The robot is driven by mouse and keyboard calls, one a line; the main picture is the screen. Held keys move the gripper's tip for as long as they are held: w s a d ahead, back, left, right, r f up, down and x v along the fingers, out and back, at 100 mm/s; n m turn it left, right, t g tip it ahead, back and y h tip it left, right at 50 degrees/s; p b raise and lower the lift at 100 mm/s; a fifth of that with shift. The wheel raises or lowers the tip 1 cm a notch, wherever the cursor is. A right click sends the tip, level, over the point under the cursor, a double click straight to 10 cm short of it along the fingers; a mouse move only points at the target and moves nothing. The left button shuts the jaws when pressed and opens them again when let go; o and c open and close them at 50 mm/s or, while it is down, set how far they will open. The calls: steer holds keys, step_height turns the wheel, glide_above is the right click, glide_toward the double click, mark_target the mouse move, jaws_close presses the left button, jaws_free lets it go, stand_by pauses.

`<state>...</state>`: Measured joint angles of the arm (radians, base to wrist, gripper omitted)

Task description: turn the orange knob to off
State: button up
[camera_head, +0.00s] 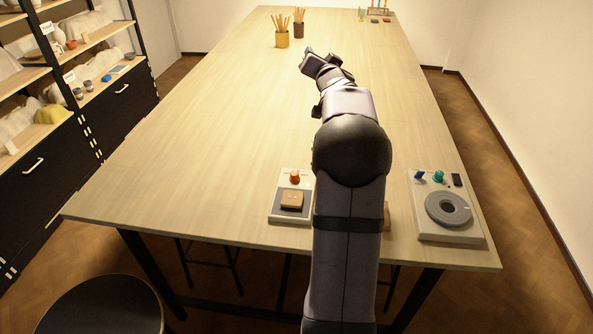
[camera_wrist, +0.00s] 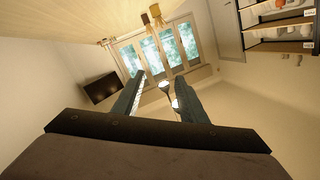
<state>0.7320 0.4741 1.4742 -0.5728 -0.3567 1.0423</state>
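The orange knob (camera_head: 294,177) sits at the back of a small pale device (camera_head: 275,212) near the front edge of the table. A tan block lies on the device's dark plate. Which setting the knob points to is too small to tell. My gripper (camera_head: 306,53) is far beyond the knob, raised over the middle of the table and turned away from it. In the wrist view my gripper (camera_wrist: 160,92) has its two fingers apart with nothing between them. The knob is not in the wrist view.
A second device (camera_head: 468,237) with a grey disc, a blue knob (camera_head: 420,175) and a teal knob (camera_head: 438,176) stands at the front right. Two cups of tools (camera_head: 282,39) stand far back. My arm hides part of the table between the devices. The table's left side is clear.

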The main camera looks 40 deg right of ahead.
steer(key=s+d+f+m+g, duration=0.35)
steer(key=f+m, duration=0.25)
steer(key=m, duration=0.2)
steer(key=m+g+y, duration=0.7)
steer(key=m+y, duration=0.2)
steer(key=m, duration=0.5)
glide_toward(295, 173)
steer(key=shift+p+x, duration=0.7)
steer(key=shift+x, duration=3.4)
steer(key=shift+c, duration=0.3)
jaws_close()
